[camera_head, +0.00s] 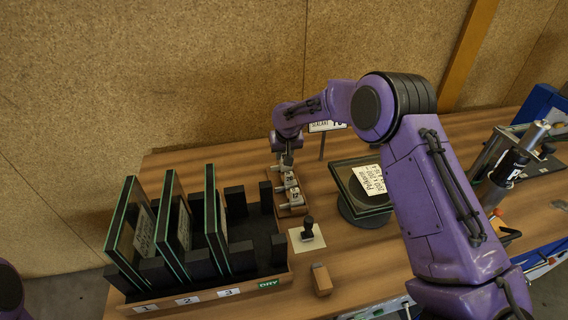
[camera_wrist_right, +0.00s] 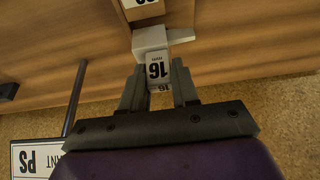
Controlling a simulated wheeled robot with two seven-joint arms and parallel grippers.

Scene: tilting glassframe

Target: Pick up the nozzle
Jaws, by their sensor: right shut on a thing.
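My right gripper (camera_head: 286,158) is at the far end of a small wooden rack (camera_head: 278,204). It is shut on a grey nozzle with a white label reading 16 (camera_wrist_right: 157,68). In the right wrist view the nozzle sits between the two fingers of the gripper (camera_wrist_right: 158,88). I cannot tell whether it is still in the rack or just clear of it. Other labelled nozzles (camera_head: 294,196) stand in the rack nearer to me. My left gripper is out of view.
Left of the rack, a black holder with numbered slots (camera_head: 262,240) carries upright glass panes (camera_head: 173,235). A sealant sign (camera_head: 327,126) stands behind right. A round stand with framed glass (camera_head: 362,190) is to the right. A black-handled tool (camera_head: 308,230) and wooden block (camera_head: 321,279) are in front.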

